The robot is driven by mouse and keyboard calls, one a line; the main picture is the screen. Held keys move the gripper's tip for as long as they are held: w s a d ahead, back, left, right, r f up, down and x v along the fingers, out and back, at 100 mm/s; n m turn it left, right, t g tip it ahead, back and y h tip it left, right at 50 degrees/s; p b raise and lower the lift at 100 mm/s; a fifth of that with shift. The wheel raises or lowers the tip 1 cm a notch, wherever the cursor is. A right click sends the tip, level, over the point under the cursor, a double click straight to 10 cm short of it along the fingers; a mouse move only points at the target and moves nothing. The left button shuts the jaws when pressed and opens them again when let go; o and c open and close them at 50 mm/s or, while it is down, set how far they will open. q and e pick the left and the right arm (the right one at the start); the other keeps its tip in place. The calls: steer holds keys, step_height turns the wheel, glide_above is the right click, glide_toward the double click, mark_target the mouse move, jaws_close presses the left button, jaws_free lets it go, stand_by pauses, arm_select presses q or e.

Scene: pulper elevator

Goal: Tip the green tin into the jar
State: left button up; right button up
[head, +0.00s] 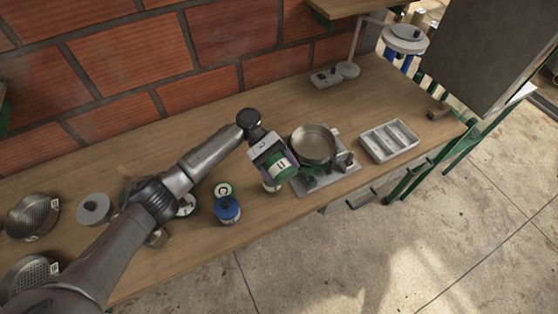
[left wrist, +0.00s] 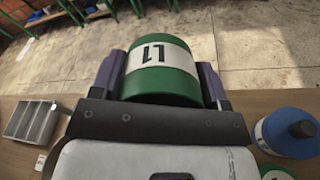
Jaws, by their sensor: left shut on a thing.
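The green tin (head: 282,168) has a white band. In the left wrist view the tin (left wrist: 162,72) shows the marking "L1" upside down. My left gripper (head: 273,160) is shut around it, one finger on each side, and holds it tilted above the table beside the scale-like device. A small pale container (head: 271,185) shows partly just below the tin; the gripper and tin hide most of it, and I cannot tell whether it is the jar. The tin's contents are not visible. My right gripper is not in view.
A metal pan (head: 313,144) sits on the green-and-grey device right of the tin. A grey divided tray (head: 389,141) lies at the right.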

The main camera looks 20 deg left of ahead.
arm_select(q)
steer(key=shift+s+d+f+t+y, duration=0.15)
steer(key=shift+t+y, duration=0.25)
steer(key=shift+y, duration=0.6)
steer(key=t+y+p, duration=0.1)
steer(key=p, duration=0.2)
steer(key=t+y+p, duration=0.1)
steer(key=y+p, duration=0.1)
steer(key=p, duration=0.2)
steer(key=t+y+p, duration=0.1)
steer(key=p, duration=0.2)
steer(key=shift+s+d+r+y, duration=0.2)
steer(key=shift+d+r+y, duration=0.1)
steer(key=shift+r, duration=0.05)
steer(key=t+y+p, duration=0.1)
steer(key=p, duration=0.2)
steer(key=f+t+y+p, duration=0.1)
steer(key=y+p, duration=0.1)
steer(key=p, duration=0.2)
steer(key=shift+w+a+y, duration=0.1)
steer(key=shift+a+y, duration=0.1)
steer(key=shift+y, duration=0.1)
steer(key=shift+a+f+t+y+p, duration=0.1)
steer(key=shift+f+t+y+p, duration=0.25)
steer(key=shift+p, duration=0.25)
steer(key=shift+w+y, duration=0.1)
steer(key=shift+y, duration=0.15)
steer(key=shift+f, duration=0.1)
